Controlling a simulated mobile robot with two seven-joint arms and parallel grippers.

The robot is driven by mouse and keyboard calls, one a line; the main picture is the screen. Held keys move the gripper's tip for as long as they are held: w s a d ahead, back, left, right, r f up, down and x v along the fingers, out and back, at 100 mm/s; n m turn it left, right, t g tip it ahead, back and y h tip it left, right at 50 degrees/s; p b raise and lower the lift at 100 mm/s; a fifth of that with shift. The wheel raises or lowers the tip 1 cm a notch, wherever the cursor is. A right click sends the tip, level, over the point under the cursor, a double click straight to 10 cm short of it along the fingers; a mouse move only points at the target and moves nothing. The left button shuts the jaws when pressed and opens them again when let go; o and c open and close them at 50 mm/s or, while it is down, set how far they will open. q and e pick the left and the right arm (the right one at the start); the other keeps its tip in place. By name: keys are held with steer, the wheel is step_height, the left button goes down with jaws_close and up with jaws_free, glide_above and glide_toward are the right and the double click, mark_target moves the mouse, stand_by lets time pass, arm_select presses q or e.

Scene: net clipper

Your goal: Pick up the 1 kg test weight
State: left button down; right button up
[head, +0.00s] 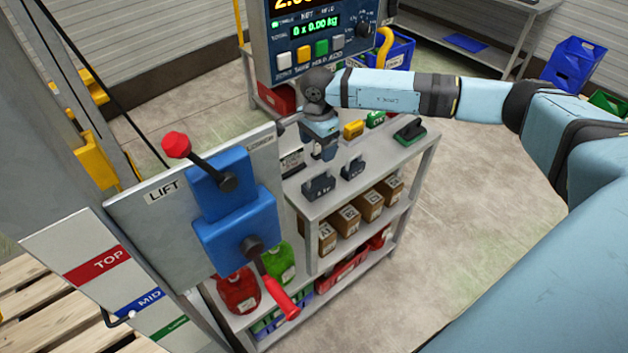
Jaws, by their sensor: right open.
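Two dark test weights with handles stand upright on the top shelf of the grey rack. One weight (319,187) is nearer the front edge, and the other weight (352,169) stands to its right and slightly farther back. Both have small white labels; I cannot read surely which is the 1 kg one. My right gripper (323,153) points down, open and empty, just behind the two weights in the picture. It appears apart from both. My left gripper is not in view.
A yellow block (353,129), a green block (375,118) and a green-based tool (409,131) are on the top shelf. A LIFT lever panel (160,218) stands at left, and a scale display (325,45) hangs above. Cardboard boxes (371,204) fill the shelf below.

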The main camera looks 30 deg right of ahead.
mark_target(319, 174)
steer(key=f, duration=0.5)
steer(key=shift+s+f+p, duration=0.25)
steer(key=shift+s+p, duration=0.05)
steer(key=shift+p, duration=0.1)
steer(key=shift+w+f, duration=0.1)
steer(key=shift+f, duration=0.45)
steer(key=f, duration=0.1)
steer(key=f+p, duration=0.1)
steer(key=f, duration=0.1)
steer(key=shift+s+a+f+p, duration=0.1)
steer(key=shift+s+f+p, duration=0.2)
steer(key=shift+p, duration=0.1)
steer(key=shift+w+f, duration=0.1)
steer(key=shift+f, duration=0.4)
steer(key=c, duration=1.4)
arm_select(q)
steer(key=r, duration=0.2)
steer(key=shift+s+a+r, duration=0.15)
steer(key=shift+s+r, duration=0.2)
arm_select(e)
steer(key=shift+r, duration=0.1)
jaws_close()
steer(key=shift+r, duration=0.15)
